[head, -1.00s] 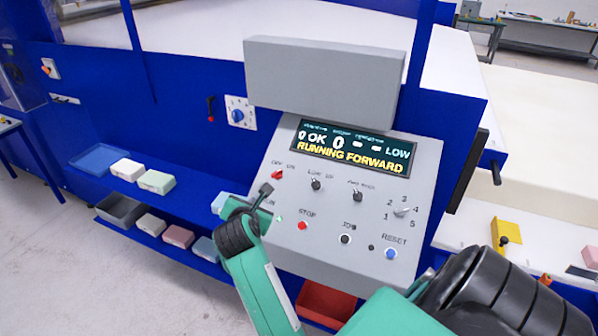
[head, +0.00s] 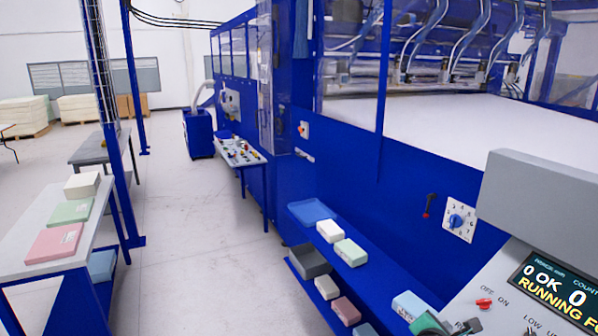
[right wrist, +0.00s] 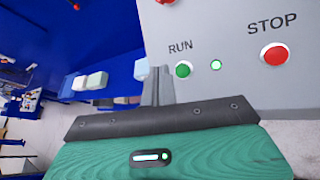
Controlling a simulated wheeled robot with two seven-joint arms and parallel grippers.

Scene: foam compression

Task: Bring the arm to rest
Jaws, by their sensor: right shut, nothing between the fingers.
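The grey control panel (head: 512,268) is at the right edge of the head view, partly cut off. Its display (head: 558,290) reads "0 OK 0" and the start of "RUNNING F". In the right wrist view my right gripper (right wrist: 157,86) is shut and empty, in front of the panel just below and left of the green RUN button (right wrist: 183,70). A lit green lamp (right wrist: 216,65) and the red STOP button (right wrist: 274,54) are to its right. Only a small part of my right gripper (head: 464,326) shows at the bottom of the head view. My left gripper is out of view.
A blue shelf (head: 375,283) with foam blocks and trays runs left of the panel along the blue machine (head: 345,172). A table (head: 35,232) with foam blocks stands at the left. The floor (head: 188,220) between is clear.

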